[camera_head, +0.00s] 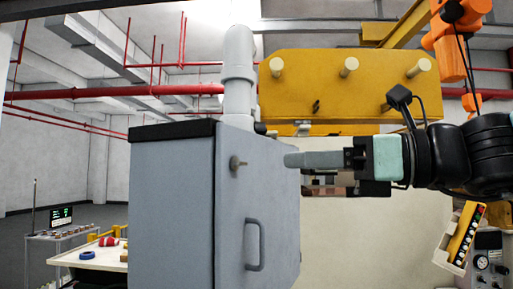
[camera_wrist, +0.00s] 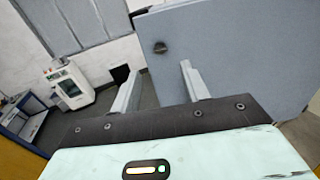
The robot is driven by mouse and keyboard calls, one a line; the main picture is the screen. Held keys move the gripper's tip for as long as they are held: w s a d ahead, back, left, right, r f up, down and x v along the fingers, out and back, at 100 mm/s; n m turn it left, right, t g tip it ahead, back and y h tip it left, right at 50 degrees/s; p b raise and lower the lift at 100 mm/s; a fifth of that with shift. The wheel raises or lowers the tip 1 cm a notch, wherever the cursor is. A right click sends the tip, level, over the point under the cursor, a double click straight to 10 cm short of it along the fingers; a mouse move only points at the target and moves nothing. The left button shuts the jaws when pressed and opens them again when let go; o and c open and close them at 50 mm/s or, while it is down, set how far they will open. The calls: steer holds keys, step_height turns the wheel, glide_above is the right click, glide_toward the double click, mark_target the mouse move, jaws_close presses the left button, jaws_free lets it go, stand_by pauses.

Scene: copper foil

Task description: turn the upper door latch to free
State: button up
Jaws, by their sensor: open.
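The upper door latch (camera_head: 237,163) is a small dark knob with a short bar, near the top of the grey-blue cabinet door (camera_head: 229,208). It also shows in the wrist view (camera_wrist: 160,47), just beyond the fingertips. My gripper (camera_head: 288,160) reaches in from the right at about the latch's height, with a gap showing between its tip and the latch. In the wrist view its two fingers stand apart with nothing between them (camera_wrist: 160,68). The latch lies roughly centred between the fingers, and they do not appear to touch it. The latch's exact angle is hard to tell.
A grey bar handle (camera_head: 253,245) sticks out of the door below the latch. A light grey pipe (camera_head: 238,75) rises behind the cabinet top. A yellow panel with pegs (camera_head: 345,85) is behind my arm. A laden table (camera_head: 90,259) stands at left.

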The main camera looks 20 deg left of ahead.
mark_target(244, 163)
steer(key=a+p, duration=0.1)
steer(key=a, duration=0.1)
steer(key=a+p, duration=0.1)
steer(key=a, duration=0.2)
steer(key=w+a+p, duration=0.1)
steer(key=a, duration=0.2)
steer(key=shift+w+a, duration=0.1)
steer(key=shift+a, duration=0.15)
steer(key=shift+f, duration=0.1)
steer(key=c, duration=1)
